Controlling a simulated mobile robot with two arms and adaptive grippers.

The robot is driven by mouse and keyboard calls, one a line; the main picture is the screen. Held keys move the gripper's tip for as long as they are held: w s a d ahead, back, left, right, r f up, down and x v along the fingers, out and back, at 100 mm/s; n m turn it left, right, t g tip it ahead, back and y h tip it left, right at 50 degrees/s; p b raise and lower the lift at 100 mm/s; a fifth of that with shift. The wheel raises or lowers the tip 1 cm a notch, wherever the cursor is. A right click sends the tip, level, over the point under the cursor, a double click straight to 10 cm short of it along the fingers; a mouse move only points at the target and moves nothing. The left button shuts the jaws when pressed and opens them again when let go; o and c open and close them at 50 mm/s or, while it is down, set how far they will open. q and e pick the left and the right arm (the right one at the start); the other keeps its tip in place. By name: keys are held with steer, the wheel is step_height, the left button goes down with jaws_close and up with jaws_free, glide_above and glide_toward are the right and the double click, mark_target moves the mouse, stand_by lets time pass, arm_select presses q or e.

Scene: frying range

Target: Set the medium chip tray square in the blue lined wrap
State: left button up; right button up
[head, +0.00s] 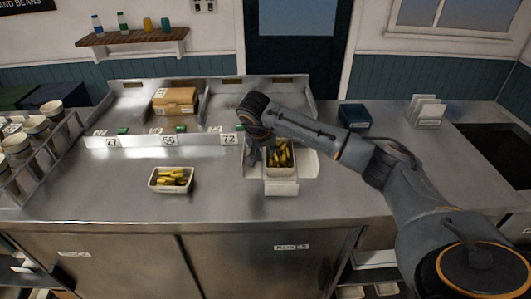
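A pale tray of yellow chips (281,174) sits over an open, pale wrap (309,166) on the steel counter. The wrap's flaps spread out to the right and front of the tray; no blue lining can be made out at this size. My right gripper (257,158) reaches down at the tray's left side, close to its rim. Its fingers are small and dark, and I cannot tell whether they grip the rim. Another pale tray of chips (170,188) stands apart on the counter to the left. My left gripper is not in view.
A raised steel ledge (190,140) with number cards such as 56 and 72 runs behind the trays. A cardboard box (175,101) stands behind it. Cups in a rack (38,128) are at the left. A dark blue box (354,116) is at the right. Counter between the trays is clear.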

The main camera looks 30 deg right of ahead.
steer(key=shift+r, duration=0.25)
steer(key=shift+a+r, duration=0.15)
steer(key=shift+r, duration=0.1)
steer(key=b+v, duration=0.2)
steer(key=v, duration=0.9)
steer(key=shift+s+a, duration=0.1)
steer(key=shift+s, duration=0.05)
